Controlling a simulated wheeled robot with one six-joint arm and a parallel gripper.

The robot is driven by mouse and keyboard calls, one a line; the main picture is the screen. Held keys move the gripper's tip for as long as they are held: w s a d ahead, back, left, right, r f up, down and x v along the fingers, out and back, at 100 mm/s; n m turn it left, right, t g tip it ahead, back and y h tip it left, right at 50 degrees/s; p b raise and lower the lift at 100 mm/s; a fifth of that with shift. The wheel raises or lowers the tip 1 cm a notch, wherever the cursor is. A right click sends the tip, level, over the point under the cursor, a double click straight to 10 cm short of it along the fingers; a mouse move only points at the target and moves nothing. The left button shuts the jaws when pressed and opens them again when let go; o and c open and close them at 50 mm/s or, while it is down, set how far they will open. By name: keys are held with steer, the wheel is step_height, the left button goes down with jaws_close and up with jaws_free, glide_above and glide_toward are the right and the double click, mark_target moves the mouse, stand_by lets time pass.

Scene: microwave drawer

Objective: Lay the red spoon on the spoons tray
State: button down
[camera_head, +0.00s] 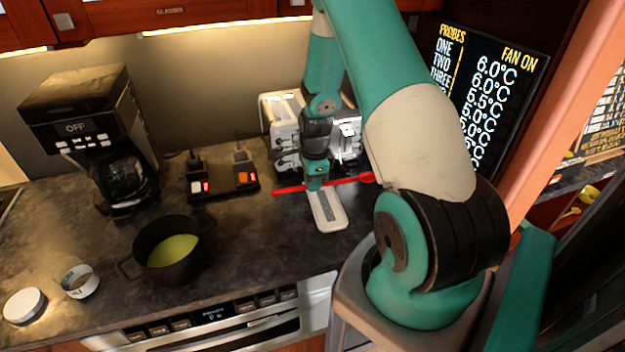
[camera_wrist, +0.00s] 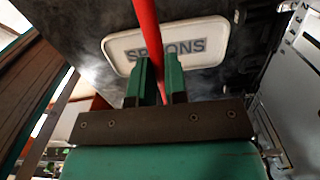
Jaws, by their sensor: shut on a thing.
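The red spoon (camera_head: 345,182) is a long red utensil lying crosswise in my gripper (camera_head: 315,184). In the wrist view my gripper (camera_wrist: 158,82) is shut on the red spoon (camera_wrist: 147,30), whose shaft runs up between the fingers and out of the top of the picture. The white spoons tray (camera_head: 327,223) lies on the counter just in front of the gripper. In the wrist view the tray (camera_wrist: 215,58) shows its "SPOONS" label behind the spoon, partly covered by the spoon and fingers. The exact gap between spoon and tray is unclear.
A metal toaster (camera_head: 284,108) stands close behind the gripper. A black power strip (camera_head: 222,183) lies left of it. A dark pot (camera_head: 172,262), a coffee maker (camera_head: 95,135), a small cup (camera_head: 80,281) and a white lid (camera_head: 25,306) are farther left. Counter left of the tray is clear.

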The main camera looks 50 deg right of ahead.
mark_target(312, 205)
steer(key=shift+f+b, duration=1.95)
steer(key=shift+f, duration=1.05)
steer(key=c, duration=0.8)
jaws_free()
steer(key=o, duration=0.5)
steer(key=shift+o, duration=0.2)
step_height(312, 205, up, 18)
steer(key=b, duration=0.3)
steer(key=shift+s+d+f, duration=0.2)
steer(key=shift+d+f, duration=0.05)
